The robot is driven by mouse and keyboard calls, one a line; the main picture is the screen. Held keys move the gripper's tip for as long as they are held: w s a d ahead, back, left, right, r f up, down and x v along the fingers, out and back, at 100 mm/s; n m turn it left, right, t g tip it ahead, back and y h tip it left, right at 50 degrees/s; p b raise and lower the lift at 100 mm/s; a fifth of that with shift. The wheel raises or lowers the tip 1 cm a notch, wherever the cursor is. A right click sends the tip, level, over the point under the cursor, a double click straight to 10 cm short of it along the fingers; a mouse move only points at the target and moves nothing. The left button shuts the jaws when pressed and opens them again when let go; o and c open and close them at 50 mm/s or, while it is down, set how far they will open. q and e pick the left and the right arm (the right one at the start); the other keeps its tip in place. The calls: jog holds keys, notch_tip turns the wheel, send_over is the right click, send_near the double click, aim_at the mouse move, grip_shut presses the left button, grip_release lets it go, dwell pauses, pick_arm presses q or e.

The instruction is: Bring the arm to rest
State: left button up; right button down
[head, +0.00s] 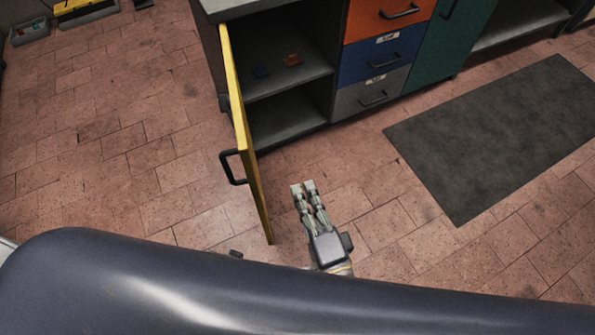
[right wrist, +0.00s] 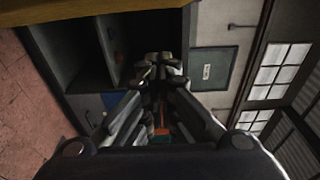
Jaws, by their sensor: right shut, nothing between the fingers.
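My right gripper (head: 303,188) is shut and empty. In the head view it is over the tiled floor, to the right of the open yellow cabinet door (head: 244,130) and apart from it. In the right wrist view its fingers (right wrist: 160,62) come together in front of the dark cabinet opening. My right arm's upper parts are mostly hidden in the head view behind my own dark body along the bottom. My left gripper is not in view.
A dark mat (head: 490,135) lies on the right. The floor at left is mostly clear.

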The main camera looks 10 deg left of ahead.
jog(key=shift+v, duration=2.2)
jog(key=shift+f, duration=0.1)
